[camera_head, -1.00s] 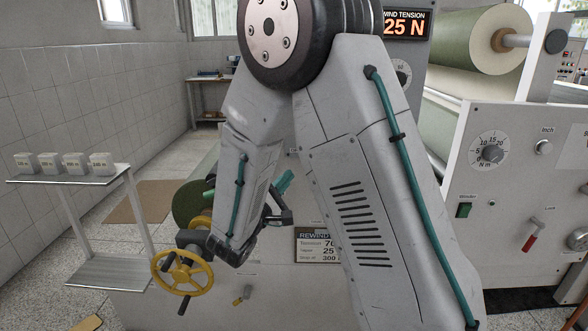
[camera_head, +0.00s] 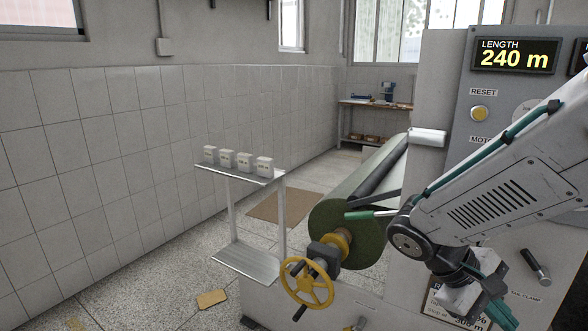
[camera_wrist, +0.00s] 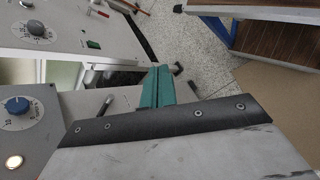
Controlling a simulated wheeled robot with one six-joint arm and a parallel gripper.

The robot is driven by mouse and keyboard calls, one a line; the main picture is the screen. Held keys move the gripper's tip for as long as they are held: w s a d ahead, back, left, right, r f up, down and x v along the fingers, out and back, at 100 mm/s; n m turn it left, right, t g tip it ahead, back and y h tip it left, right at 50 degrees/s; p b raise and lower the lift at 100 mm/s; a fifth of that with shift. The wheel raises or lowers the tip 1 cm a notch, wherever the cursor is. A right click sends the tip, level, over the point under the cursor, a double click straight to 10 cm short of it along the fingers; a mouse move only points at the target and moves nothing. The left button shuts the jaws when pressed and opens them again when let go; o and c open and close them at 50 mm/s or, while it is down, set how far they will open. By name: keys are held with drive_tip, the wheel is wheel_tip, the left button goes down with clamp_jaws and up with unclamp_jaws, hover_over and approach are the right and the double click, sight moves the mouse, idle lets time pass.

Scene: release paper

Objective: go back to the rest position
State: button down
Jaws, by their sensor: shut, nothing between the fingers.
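My gripper (camera_head: 500,314) is at the lower right of the head view, its teal fingers pointing down and right, partly cut off by the frame edge. My arm comes in from the right edge and bends at a dark joint left of the machine's front panel. In the wrist view my gripper (camera_wrist: 156,80) shows as two teal fingers lying together, shut and empty. They hang in front of the machine panel (camera_wrist: 65,105) and the speckled floor (camera_wrist: 200,60), touching nothing that I can see.
The yellow handwheel (camera_head: 307,284) and green roll (camera_head: 335,216) stand left of my arm. A metal stand (camera_head: 245,262) with several small white blocks is farther left. The display (camera_head: 514,57) reads LENGTH 240 m. Floor at lower left is mostly clear, except for a tan piece (camera_head: 211,298).

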drive_tip(key=s+a+r+m+t+y, duration=0.3)
drive_tip(key=s+a+r+t+y, duration=0.2)
drive_tip(key=s+a+r+y, duration=0.2)
drive_tip(key=shift+s+a+m+t+y, duration=0.2)
drive_tip(key=shift+a+m+t+y, duration=0.15)
drive_tip(key=shift+a+y, duration=0.5)
